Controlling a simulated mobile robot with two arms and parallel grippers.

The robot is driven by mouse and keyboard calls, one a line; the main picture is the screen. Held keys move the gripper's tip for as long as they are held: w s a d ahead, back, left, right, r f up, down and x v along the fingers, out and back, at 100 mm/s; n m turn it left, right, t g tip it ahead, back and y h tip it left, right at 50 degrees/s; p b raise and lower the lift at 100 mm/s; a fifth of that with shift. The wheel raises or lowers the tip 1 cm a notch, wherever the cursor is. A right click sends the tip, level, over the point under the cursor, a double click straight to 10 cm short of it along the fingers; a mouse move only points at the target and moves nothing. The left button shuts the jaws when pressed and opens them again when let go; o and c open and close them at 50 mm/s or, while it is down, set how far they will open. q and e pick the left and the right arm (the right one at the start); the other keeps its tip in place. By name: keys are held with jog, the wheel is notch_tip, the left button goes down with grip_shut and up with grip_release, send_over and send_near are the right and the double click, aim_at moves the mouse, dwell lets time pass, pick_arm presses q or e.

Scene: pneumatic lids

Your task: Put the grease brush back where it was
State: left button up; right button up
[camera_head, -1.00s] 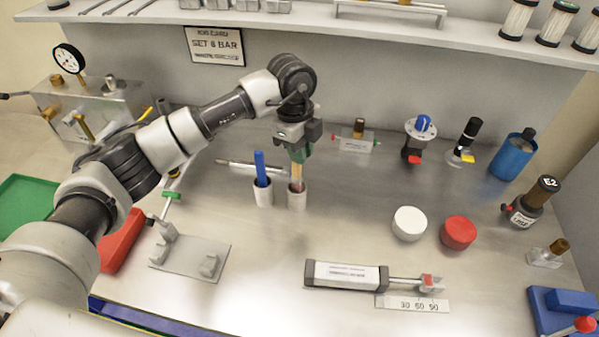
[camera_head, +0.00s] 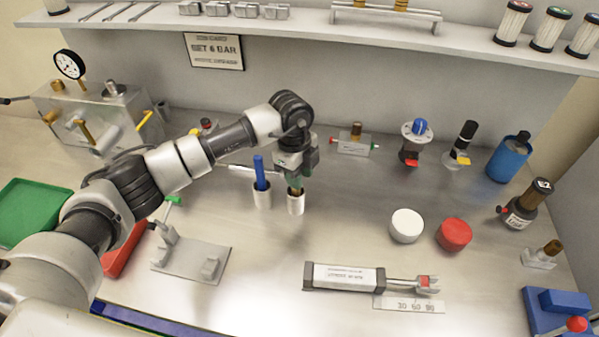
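My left gripper (camera_head: 296,177) points down over the right one of two white cups (camera_head: 296,205) in the middle of the table. It appears shut on the grease brush (camera_head: 296,190), whose brownish lower part reaches into that cup. The fingers hide most of the brush's upper part, and the cup wall hides its lower end. The left white cup (camera_head: 262,199) stands beside it and holds a blue-handled tool (camera_head: 260,172). My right gripper is not in view.
A pale rod-like tool (camera_head: 240,169) lies behind the cups. A grey bracket stand (camera_head: 190,262) is front left, and a cylinder (camera_head: 345,277) lies in front. White (camera_head: 406,226) and red (camera_head: 454,234) round caps stand to the right. The table between cups and cylinder is clear.

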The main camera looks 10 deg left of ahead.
pick_arm(q)
jog(key=shift+o, duration=0.3)
jog(key=shift+r, duration=0.45)
jog(key=r+b, duration=0.1)
jog(key=r, duration=0.2)
jog(key=a+r+b, duration=0.1)
jog(key=r, duration=0.3)
jog(key=r+b, duration=0.1)
jog(key=r, duration=0.2)
jog(key=shift+w+a+r+b, duration=0.15)
jog(key=shift+w+r+b, duration=0.1)
jog(key=shift+b, duration=0.15)
jog(key=shift+r, duration=0.45)
